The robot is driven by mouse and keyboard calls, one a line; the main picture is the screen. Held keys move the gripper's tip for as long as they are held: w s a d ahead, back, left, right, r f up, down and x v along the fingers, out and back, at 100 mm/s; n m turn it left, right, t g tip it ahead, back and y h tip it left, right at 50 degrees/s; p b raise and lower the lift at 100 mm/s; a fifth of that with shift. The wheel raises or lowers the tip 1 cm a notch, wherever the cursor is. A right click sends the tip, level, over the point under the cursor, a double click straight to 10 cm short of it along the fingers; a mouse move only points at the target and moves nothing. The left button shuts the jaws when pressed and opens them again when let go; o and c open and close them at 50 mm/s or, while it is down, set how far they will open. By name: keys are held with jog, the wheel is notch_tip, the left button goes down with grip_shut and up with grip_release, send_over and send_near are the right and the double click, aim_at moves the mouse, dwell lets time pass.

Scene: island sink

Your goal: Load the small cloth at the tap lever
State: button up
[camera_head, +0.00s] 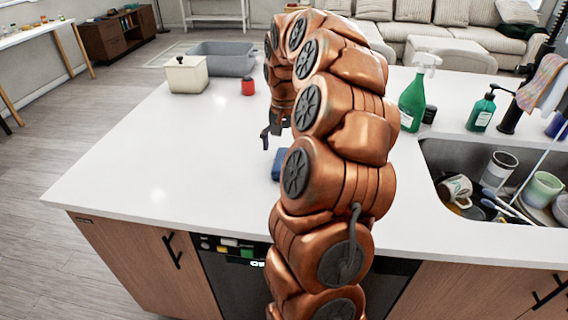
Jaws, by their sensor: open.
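A small cloth (540,82) with pink, orange and bluish tones hangs at the black tap (512,116) on the right, beside the sink. A paler cloth (556,92) hangs just right of it. The tap lever cannot be made out clearly. My gripper (268,138) is open and empty over the middle of the white counter, far to the left of the tap. My arm hides part of the counter.
The sink (433,160) holds cups and other dishes. A green spray bottle (412,103) and soap bottle (481,112) stand behind it. A blue item (279,164) lies near my gripper, partly hidden. A grey tub (222,58), lidded box (187,75) and red jar (248,87) stand farther back. The counter's left is clear.

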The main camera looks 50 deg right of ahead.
aim_at(284, 158)
jog(key=shift+s+f+p, duration=0.1)
jog(key=shift+f+p, duration=0.7)
jog(key=shift+f, duration=1.65)
jog(key=c, duration=1.3)
jog(key=shift+r+b, duration=0.7)
jog(key=shift+r, duration=0.85)
jog(key=shift+c, duration=0.2)
jog(key=shift+s+r, duration=0.15)
jog(key=shift+r, duration=0.05)
jog(key=s+b, duration=0.1)
jog(key=s, duration=0.3)
jog(key=s+d+b, duration=0.1)
jog(key=s, duration=0.4)
jog(key=s+r+b, duration=0.1)
jog(key=s+b, duration=0.1)
jog(key=s, duration=0.3)
jog(key=shift+s+d+r, duration=0.1)
jog(key=shift+s+d, duration=0.05)
jog(key=shift+s+r, duration=0.15)
jog(key=shift+s, duration=0.55)
